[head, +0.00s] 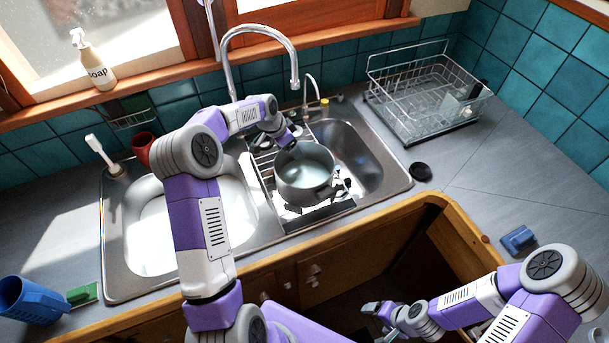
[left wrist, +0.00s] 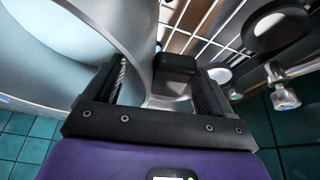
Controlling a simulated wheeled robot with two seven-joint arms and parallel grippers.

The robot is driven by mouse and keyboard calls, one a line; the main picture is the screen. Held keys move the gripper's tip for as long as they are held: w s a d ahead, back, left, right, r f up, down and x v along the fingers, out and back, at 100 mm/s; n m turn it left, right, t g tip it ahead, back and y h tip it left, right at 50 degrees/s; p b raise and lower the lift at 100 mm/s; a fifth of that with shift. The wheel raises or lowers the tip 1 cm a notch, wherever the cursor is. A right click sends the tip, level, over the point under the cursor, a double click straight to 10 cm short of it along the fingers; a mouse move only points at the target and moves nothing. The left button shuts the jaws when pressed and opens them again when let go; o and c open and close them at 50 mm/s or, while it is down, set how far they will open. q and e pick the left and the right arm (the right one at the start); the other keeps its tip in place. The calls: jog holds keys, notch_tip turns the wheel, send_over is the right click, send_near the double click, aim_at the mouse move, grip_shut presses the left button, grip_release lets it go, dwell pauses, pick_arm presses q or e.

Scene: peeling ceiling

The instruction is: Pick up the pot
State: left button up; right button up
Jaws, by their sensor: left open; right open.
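The grey metal pot (head: 306,180) stands upright on the rack over the sink, near the divider between the basins. My left gripper (head: 291,143) reaches to the pot's far rim in the head view. In the left wrist view my left gripper (left wrist: 163,82) is open, with its fingers on either side of the pot's wall and a dark block (left wrist: 176,64) that looks like its handle. The pot (left wrist: 138,35) fills the upper left there. I cannot tell whether the fingers touch it. My right gripper (head: 376,312) is low in front of the cabinet, open and away from the pot.
The curved faucet (head: 262,30) rises behind the sink. A wire dish rack (head: 425,95) stands at the back right. A red cup (head: 143,148) and brush are at the left. A blue cup (head: 27,300) lies front left. The right counter is mostly clear.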

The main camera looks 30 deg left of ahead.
pick_arm(q)
jog(key=shift+x, duration=0.85)
jog(key=shift+c, duration=0.5)
jog(key=shift+r, duration=0.15)
grip_shut()
